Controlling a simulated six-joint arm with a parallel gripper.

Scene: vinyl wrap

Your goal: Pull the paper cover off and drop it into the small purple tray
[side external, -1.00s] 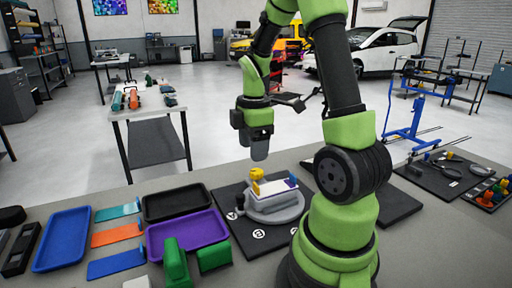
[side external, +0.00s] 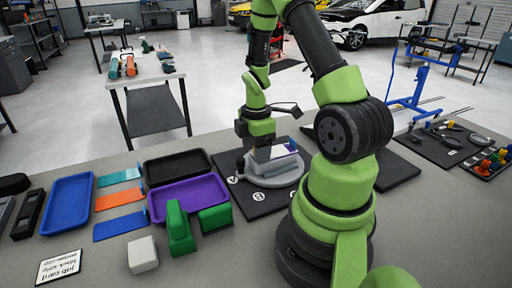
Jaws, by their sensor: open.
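The workpiece, a small block with a white and purple top (side external: 284,149), sits on a round grey stand (side external: 275,176) on a black mat (side external: 262,204). I cannot make out the edge of the paper cover at this size. My gripper (side external: 262,154) points down at the left part of the workpiece, very close above or touching it; its fingertips are hard to see. It is open, and I see nothing held in it. The small purple tray (side external: 205,188) lies empty to the left of the mat, in front of a black tray (side external: 177,167).
A green block (side external: 178,228), another green block (side external: 215,218) and a white block (side external: 142,254) stand in front of the purple tray. Orange (side external: 120,200) and blue flat tools lie left of it, then a blue tray (side external: 68,204). My arm's base stands right of the mat.

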